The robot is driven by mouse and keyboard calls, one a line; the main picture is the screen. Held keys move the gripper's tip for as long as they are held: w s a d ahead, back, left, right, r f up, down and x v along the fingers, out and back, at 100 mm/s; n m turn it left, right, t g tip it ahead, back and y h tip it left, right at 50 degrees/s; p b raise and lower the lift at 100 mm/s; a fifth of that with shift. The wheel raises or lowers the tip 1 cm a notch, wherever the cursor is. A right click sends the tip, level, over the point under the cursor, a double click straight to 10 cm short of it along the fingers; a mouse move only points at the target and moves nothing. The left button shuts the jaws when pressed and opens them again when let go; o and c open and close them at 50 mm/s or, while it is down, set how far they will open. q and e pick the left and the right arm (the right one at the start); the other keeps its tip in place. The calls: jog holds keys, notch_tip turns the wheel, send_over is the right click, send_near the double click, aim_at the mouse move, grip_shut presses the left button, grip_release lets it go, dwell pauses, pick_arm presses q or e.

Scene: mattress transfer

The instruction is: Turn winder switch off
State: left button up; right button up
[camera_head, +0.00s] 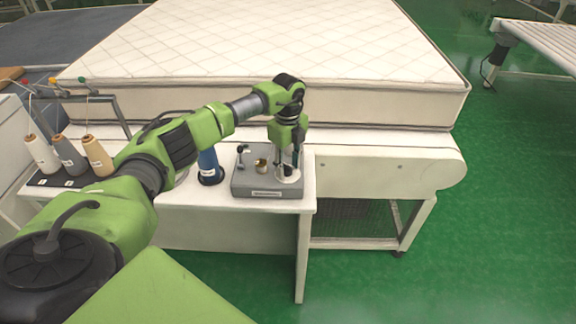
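The winder (268,190) is a grey box on the white table, with a small dark lever-like part (241,154), a brass-coloured piece (261,165) and a light round base on its top. My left arm reaches in from the left across the table. My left gripper (288,167) points down over the right part of the winder. Its fingers overlap the upright part there, so contact and finger opening cannot be told. The winder's switch cannot be made out clearly. My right gripper is not in view.
Several thread cones (98,156) stand on a dark rack at the left of the table (307,190). A blue cone (208,168) stands left of the winder. A white mattress (270,45) lies behind on a conveyor (385,165).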

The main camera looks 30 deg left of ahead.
aim_at(288, 165)
pick_arm(q)
notch_tip(288, 165, up, 12)
dwell(0.6)
dwell(0.5)
